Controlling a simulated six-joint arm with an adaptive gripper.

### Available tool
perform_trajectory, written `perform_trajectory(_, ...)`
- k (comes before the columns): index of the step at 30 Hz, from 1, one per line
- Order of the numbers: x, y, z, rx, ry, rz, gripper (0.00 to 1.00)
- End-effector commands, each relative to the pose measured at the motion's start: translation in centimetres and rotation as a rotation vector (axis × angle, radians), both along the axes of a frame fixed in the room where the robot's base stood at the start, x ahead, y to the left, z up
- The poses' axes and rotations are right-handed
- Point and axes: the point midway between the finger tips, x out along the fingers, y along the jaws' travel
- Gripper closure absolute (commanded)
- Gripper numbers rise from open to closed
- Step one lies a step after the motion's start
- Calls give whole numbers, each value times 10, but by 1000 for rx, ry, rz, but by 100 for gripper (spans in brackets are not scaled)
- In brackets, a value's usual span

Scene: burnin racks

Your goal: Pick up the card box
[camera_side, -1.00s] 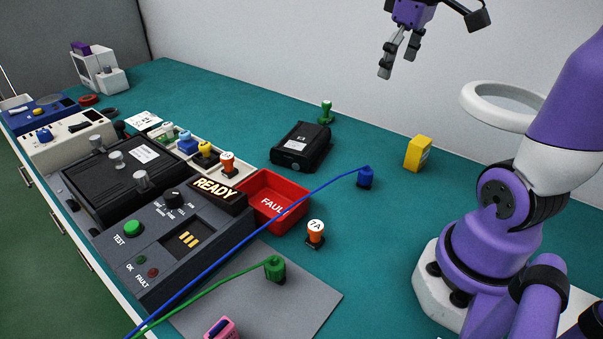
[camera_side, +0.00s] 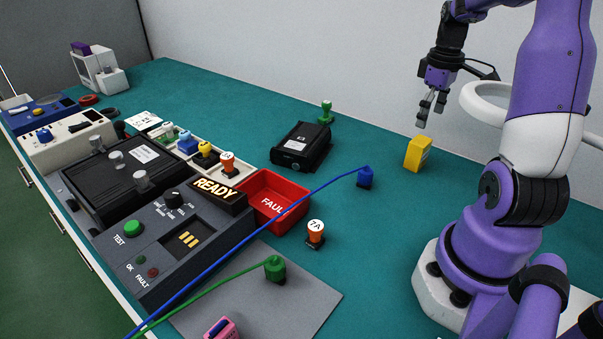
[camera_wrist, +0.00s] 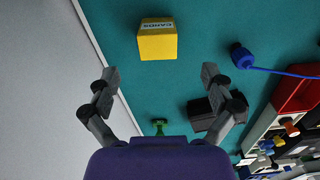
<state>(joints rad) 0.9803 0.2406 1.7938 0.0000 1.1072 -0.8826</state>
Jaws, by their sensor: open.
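The card box (camera_side: 417,154) is a small yellow box standing upright on the teal bench near the back wall. In the wrist view the card box (camera_wrist: 158,44) shows a white label reading CARDS and lies ahead of and between my fingers. My gripper (camera_side: 431,113) is open and empty, a little above the box in the side view, fingers pointing down. In the wrist view my gripper (camera_wrist: 162,90) has its fingers spread wide, and they do not touch the box.
A blue plug (camera_side: 365,178) with a cable stands left of the box. A black device (camera_side: 301,147), a green-handled piece (camera_side: 326,112), a red FAULT bin (camera_side: 272,199) and an orange 7A piece (camera_side: 316,233) are farther left. The back wall is close behind the box. Bench around the box is clear.

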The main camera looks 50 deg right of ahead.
Motion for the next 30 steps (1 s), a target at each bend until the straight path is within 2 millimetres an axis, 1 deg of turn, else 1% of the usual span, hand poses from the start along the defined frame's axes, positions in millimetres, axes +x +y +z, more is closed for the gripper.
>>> perform_trajectory(1,0,1,-10,4,4,0,5)
perform_trajectory(3,0,1,-21,4,3,0,5)
perform_trajectory(6,0,0,-33,2,2,0,5)
perform_trajectory(11,2,-1,-47,3,2,0,5)
perform_trajectory(15,5,-3,-70,4,3,0,5)
perform_trajectory(18,5,-3,-84,3,3,0,5)
perform_trajectory(21,6,-4,-90,1,1,0,5)
perform_trajectory(27,6,-4,-90,0,0,0,5)
perform_trajectory(29,6,-4,-90,0,0,0,35)
perform_trajectory(30,6,-4,-90,0,0,0,55)
